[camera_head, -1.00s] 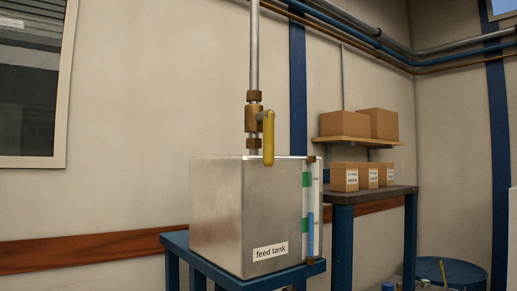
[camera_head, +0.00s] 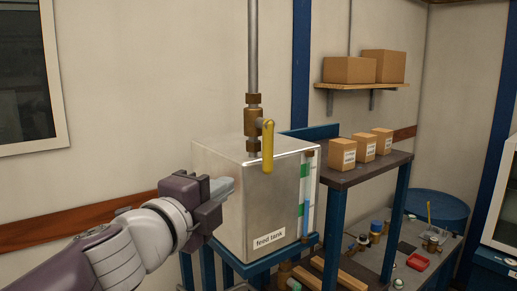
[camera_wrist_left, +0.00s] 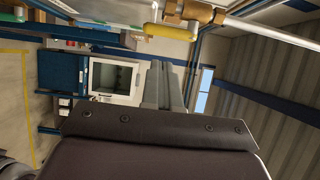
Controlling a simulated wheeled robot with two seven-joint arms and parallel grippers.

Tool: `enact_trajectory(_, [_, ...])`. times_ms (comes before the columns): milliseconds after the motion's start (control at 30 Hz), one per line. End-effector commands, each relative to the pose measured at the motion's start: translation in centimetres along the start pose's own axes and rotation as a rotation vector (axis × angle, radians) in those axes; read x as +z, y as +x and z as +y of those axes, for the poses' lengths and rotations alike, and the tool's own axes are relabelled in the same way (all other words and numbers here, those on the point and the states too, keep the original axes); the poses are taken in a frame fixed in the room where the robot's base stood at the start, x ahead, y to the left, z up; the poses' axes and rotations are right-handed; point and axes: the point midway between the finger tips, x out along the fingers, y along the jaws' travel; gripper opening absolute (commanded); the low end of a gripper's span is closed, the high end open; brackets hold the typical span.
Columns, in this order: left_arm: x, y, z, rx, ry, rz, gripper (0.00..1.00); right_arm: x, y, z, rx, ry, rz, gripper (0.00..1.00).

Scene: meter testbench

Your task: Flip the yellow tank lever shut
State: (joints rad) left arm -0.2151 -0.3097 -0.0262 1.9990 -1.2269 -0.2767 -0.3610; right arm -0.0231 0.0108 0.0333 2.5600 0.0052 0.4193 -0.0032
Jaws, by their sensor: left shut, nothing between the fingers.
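The yellow tank lever (camera_head: 267,146) hangs straight down, in line with the vertical pipe, from a brass valve (camera_head: 253,121) above the feed tank (camera_head: 262,205). My left gripper (camera_head: 226,187) is shut and empty in front of the tank's left side, lower than the lever and left of it, apart from it. In the left wrist view the lever (camera_wrist_left: 168,32) shows near the top, lying sideways in that turned picture, with the brass valve (camera_wrist_left: 192,12) beside it. The shut fingers (camera_wrist_left: 162,85) are below it there. My right gripper is not in view.
The grey pipe (camera_head: 252,50) rises from the valve. A sight gauge (camera_head: 307,190) is on the tank's right edge. A bench (camera_head: 362,172) with cartons stands to the right, with a shelf of boxes (camera_head: 348,69) above. Free air surrounds the lever's front.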

Motion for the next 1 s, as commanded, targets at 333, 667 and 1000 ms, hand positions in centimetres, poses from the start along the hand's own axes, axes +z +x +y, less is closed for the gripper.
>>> enact_trajectory(333, [0.1, 0.7, 0.3, 0.003, -0.005, -0.002, 0.00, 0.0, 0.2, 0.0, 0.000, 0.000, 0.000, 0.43])
enact_trajectory(667, [0.1, 7.2, 0.3, 0.004, -0.006, -0.002, 0.00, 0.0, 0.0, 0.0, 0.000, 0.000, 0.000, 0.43])
enact_trajectory(1000, [0.1, 13.0, 0.2, 0.003, -0.006, -0.003, 0.00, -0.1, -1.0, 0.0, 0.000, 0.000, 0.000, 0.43])
